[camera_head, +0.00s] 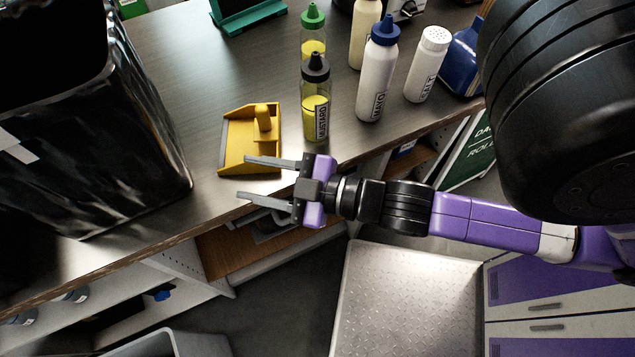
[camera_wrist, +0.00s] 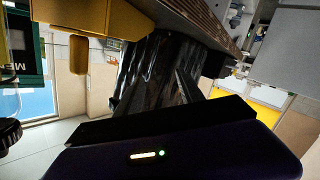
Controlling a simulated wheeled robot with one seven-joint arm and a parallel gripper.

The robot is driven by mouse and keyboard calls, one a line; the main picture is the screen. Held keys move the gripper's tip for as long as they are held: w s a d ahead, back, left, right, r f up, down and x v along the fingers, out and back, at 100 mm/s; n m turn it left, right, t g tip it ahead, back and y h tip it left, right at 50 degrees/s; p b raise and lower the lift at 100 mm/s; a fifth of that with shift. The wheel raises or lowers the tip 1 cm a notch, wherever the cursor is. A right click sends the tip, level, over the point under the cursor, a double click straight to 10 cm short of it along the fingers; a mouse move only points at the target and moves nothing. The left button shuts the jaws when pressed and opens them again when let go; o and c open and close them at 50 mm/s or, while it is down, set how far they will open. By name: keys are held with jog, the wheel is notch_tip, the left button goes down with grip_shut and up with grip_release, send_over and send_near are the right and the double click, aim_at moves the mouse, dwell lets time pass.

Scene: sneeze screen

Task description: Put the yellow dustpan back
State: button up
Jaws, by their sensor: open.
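The yellow dustpan (camera_head: 236,145) lies on the dark wooden counter near its front edge, with its stubby handle standing up. My gripper (camera_head: 246,178) is open and empty, at the counter's front edge just in front of the dustpan. Its fingers point left; the farther finger overlaps the dustpan's near edge in the picture, and I cannot tell if they touch. In the wrist view the dustpan (camera_wrist: 100,17) shows at the top left, with its handle (camera_wrist: 79,55) hanging down in the picture, clear of my gripper's dark and purple body.
A mustard bottle (camera_head: 316,100) stands just right of the dustpan. A mayo bottle (camera_head: 377,75), a salt shaker (camera_head: 427,65) and other bottles stand behind and to the right. A black bag-lined bin (camera_head: 95,150) stands at left. Open shelves (camera_head: 240,247) lie below the counter.

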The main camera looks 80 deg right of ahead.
jog(key=s+a+m, duration=0.2)
jog(key=s+a, duration=0.1)
jog(key=s, duration=0.2)
jog(key=s+a+f+m+g+y, duration=0.1)
jog(key=s+a+m, duration=0.1)
jog(key=s, duration=0.4)
jog(key=shift+s+a+f+g, duration=0.25)
jog(key=shift+s+a+g, duration=0.05)
jog(key=shift+a, duration=0.45)
